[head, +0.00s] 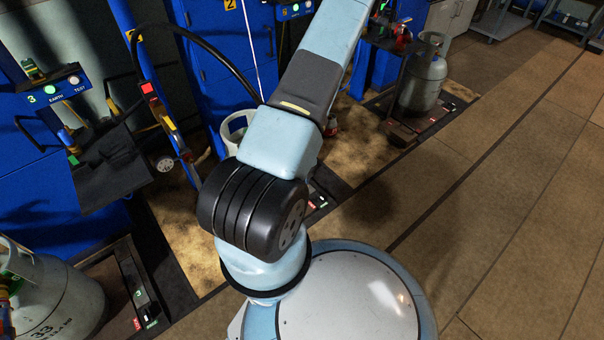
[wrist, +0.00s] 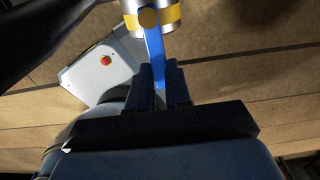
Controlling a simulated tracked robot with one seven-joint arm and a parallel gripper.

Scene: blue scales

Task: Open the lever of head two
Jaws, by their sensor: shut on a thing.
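In the wrist view my gripper (wrist: 172,82) is shut on the narrow blue lever (wrist: 154,45). The lever's lower end lies between the dark fingers. Its upper end joins a metal cylinder (wrist: 133,22) with yellow bands at the top of the picture. In the head view a filling head (head: 168,122) with yellow and red parts hangs left of my arm, by the blue station marked 2 (head: 230,6). I cannot tell if it is the one I hold. My gripper is not visible in the head view.
A white and grey gas cylinder (head: 236,130) stands partly hidden behind my arm. Another cylinder (head: 50,290) is at the lower left, and a third (head: 424,80) is at the upper right. A black hose (head: 205,45) arches beside my arm. The floor at the right is clear.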

